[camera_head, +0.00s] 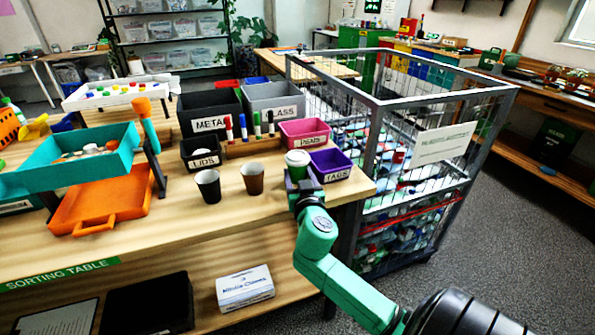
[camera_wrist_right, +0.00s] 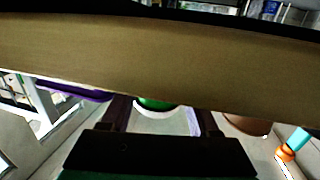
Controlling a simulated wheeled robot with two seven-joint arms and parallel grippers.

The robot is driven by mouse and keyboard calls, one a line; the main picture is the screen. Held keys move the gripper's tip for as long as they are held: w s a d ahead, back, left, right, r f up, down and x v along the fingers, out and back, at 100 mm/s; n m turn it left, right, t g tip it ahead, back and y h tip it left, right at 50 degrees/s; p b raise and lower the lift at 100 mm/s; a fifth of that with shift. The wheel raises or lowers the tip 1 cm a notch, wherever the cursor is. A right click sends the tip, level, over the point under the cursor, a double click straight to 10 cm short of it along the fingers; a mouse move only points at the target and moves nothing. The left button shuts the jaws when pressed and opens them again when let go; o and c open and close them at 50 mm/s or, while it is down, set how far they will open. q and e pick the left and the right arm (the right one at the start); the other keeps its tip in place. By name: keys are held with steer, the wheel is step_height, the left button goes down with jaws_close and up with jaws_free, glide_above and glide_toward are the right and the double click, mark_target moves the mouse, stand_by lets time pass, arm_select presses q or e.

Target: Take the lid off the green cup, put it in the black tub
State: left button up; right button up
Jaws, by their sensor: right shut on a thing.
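The green cup (camera_head: 298,171) stands near the right front corner of the sorting table, its pale lid (camera_head: 297,157) on top. My right gripper (camera_head: 302,184) is at the cup from the front, its fingers either side of it below the lid, and it hides most of the cup's body. In the right wrist view the gripper (camera_wrist_right: 162,118) has the green cup (camera_wrist_right: 156,103) between its fingers, partly hidden by a tan band. The black tub (camera_head: 201,161) marked LIDS stands left of the cup, behind a dark cup. My left gripper is not in view.
A black cup (camera_head: 208,186) and a brown cup (camera_head: 252,178) stand left of the green cup. The purple TAGS bin (camera_head: 331,172) and pink bin (camera_head: 304,140) are close behind and right. Upright markers (camera_head: 243,127) stand behind the cups. A wire cage (camera_head: 440,150) is at right.

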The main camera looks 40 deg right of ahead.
mark_target(298, 159)
step_height(298, 159, up, 20)
steer(key=p, duration=0.4)
steer(key=o, duration=0.5)
jaws_close()
steer(key=shift+f, duration=0.1)
